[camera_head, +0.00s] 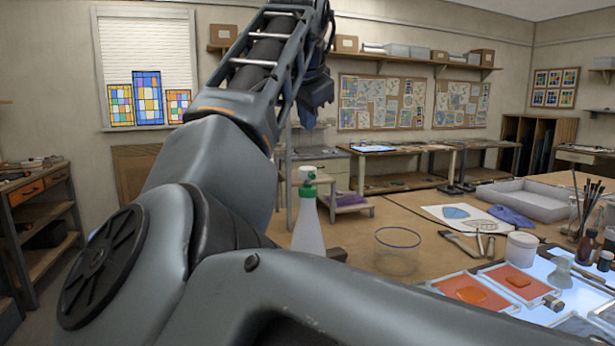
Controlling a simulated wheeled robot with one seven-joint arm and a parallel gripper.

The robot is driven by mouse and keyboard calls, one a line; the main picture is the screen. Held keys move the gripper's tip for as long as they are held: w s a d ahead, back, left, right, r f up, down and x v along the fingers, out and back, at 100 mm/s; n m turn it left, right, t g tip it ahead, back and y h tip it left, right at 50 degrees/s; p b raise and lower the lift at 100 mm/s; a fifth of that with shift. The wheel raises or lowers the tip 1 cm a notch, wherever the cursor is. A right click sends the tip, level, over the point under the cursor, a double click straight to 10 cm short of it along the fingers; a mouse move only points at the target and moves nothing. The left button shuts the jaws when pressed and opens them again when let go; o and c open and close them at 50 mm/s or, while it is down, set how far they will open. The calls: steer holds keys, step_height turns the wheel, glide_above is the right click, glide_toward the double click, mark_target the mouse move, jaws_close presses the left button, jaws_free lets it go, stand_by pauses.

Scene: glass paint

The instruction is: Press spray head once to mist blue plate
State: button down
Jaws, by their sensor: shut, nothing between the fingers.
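A spray bottle (308,235) with a pale translucent body stands upright on the brown worktable. Its spray head (307,180) has a green collar and a white top. My gripper (308,124) hangs above the spray head with its fingertips pointing down and shut. A clear gap shows between fingertips and head, though the depth between them is hard to judge. A blue piece (456,212) lies flat on a white sheet to the right of the bottle. A blue-topped flat panel (371,148) lies on the far bench. I cannot tell which is the blue plate.
A glass jar (397,250) stands right of the bottle. Hand tools, a white pot (521,246), orange glass plates (473,290) and a brush jar (583,215) crowd the right. A grey tray (525,198) lies behind. My arm hides the table's left part.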

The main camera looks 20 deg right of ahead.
mark_target(308, 169)
step_height(308, 169, down, 4)
steer(key=shift+b, duration=1.25)
steer(key=shift+f, duration=0.9)
steer(key=shift+f, duration=0.15)
steer(key=shift+f, duration=0.3)
steer(key=shift+f+b, duration=0.3)
steer(key=shift+f, duration=0.45)
stand_by(0.9)
stand_by(0.4)
steer(key=shift+r+p, duration=1.05)
steer(key=shift+r, duration=0.15)
steer(key=shift+r+p, duration=2.15)
steer(key=shift+r, duration=0.35)
